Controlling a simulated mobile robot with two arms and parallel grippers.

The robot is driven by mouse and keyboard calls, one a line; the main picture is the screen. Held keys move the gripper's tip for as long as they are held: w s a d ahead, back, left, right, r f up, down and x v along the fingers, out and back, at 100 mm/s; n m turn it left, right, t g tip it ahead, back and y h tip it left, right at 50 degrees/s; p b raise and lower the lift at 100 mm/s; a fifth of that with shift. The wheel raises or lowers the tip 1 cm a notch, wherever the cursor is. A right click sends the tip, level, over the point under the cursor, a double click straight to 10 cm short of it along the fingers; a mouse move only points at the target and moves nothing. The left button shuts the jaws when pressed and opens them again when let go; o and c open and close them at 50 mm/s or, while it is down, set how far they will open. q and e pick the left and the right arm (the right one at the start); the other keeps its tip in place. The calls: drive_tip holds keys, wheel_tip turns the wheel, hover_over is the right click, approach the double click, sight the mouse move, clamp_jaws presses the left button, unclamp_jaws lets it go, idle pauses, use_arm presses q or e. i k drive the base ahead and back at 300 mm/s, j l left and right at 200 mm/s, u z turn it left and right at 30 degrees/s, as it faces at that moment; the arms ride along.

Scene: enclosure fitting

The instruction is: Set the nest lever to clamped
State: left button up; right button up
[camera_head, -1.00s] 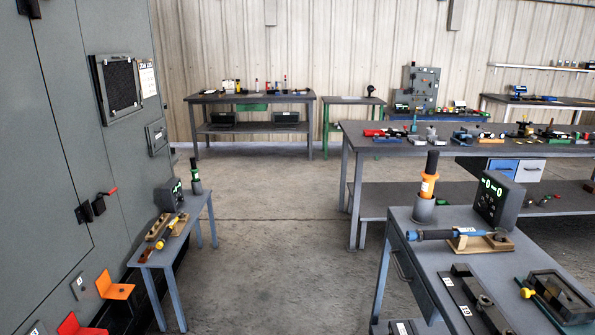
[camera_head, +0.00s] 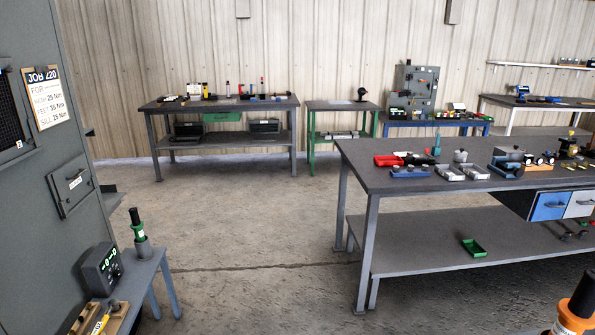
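I cannot pick out a nest lever for certain in the head view. Several small fixtures and parts stand on the long grey workbench (camera_head: 400,181) at the right. Among them are a red tray (camera_head: 388,160), a blue item (camera_head: 410,173), grey trays (camera_head: 449,173) and a dark blue-and-black fixture (camera_head: 507,166). They are too small to tell any lever's position. Neither of my grippers is in view.
A grey cabinet (camera_head: 75,225) with a job sheet (camera_head: 46,98) stands at the left. By it is a small table (camera_head: 148,272) with a green-collared tool (camera_head: 140,238). An orange-and-black tool (camera_head: 574,320) is at the lower right. The middle floor is open.

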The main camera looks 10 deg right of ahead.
sight(426, 150)
drive_tip(key=i+j+z, duration=0.2)
drive_tip(key=i+z, duration=0.3)
drive_tip(key=i+j+z, duration=0.5)
drive_tip(key=i, duration=0.2)
drive_tip(key=i+j+z, duration=0.65)
drive_tip(key=i+j, duration=0.15)
drive_tip(key=j, duration=0.3)
drive_tip(key=i+j+z, duration=0.1)
drive_tip(key=i+j, duration=0.2)
drive_tip(key=j, duration=0.35)
drive_tip(key=i+j+z, duration=0.15)
drive_tip(key=j, duration=0.55)
drive_tip(key=i+j+z, duration=0.15)
drive_tip(key=i+j, duration=0.15)
drive_tip(key=j, duration=0.4)
drive_tip(key=i+j+z, duration=0.1)
drive_tip(key=j, duration=0.65)
drive_tip(key=i+j+z, duration=0.15)
drive_tip(key=j, duration=0.55)
drive_tip(key=i+j+z, duration=0.15)
drive_tip(key=j, duration=0.65)
drive_tip(key=i+j+z, duration=0.1)
drive_tip(key=j, duration=0.65)
